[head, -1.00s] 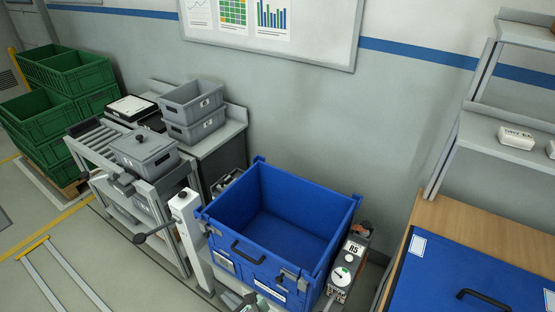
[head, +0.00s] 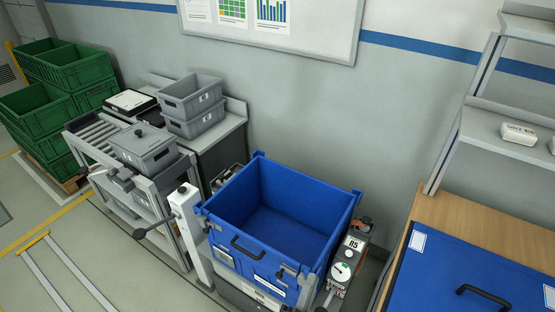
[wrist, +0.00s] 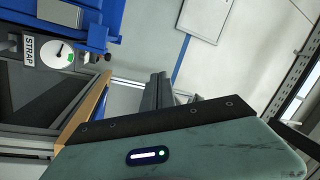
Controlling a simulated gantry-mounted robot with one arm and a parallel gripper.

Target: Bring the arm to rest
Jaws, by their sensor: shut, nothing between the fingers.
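My gripper (wrist: 159,80) shows in the wrist view. Its dark fingers are together, with nothing seen between them, beyond the black bar and grey-green housing of my wrist. The fingers point toward the grey wall and are clear of the blue crate, part of which shows at the upper left. I cannot make out my gripper in the head view. There the open blue crate (head: 240,217) stands upright and looks empty inside.
A dial unit (head: 342,268) stands right of the crate and a white post (head: 187,218) left of it. A lidded grey box (head: 143,148) sits on a roller rack. Green crates (head: 75,65) stand far left. A wooden bench (head: 440,212) and shelf (head: 510,150) are right.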

